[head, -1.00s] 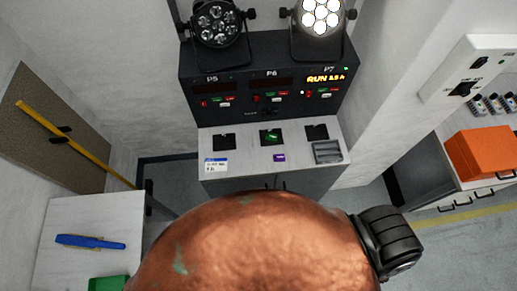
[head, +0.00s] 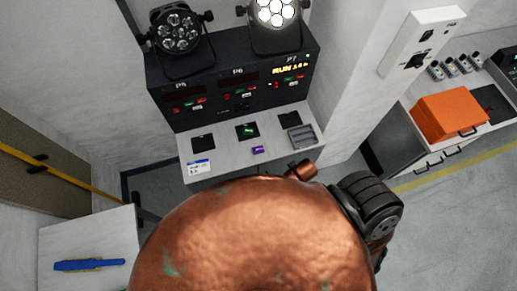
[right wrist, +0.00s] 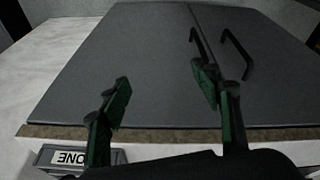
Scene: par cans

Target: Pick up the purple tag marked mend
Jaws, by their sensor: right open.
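The purple tag (head: 258,150) lies on the light sloped shelf (head: 228,158) of the black console, below the middle dark square. Its lettering is too small to read. My right gripper (right wrist: 162,82) shows in the right wrist view, its two green-padded fingers apart with nothing between them. Beyond the fingers is a grey panel (right wrist: 120,45) with two black handles. The tag is not seen in the right wrist view. In the head view neither gripper shows; my copper-coloured body covers the lower middle.
A grey tray (head: 302,135) sits at the shelf's right, a white-and-blue label (head: 199,167) at its left. Two stage lamps stand on the console. An orange box (head: 448,117) is on the right counter. A blue tool (head: 88,265) lies on the left table.

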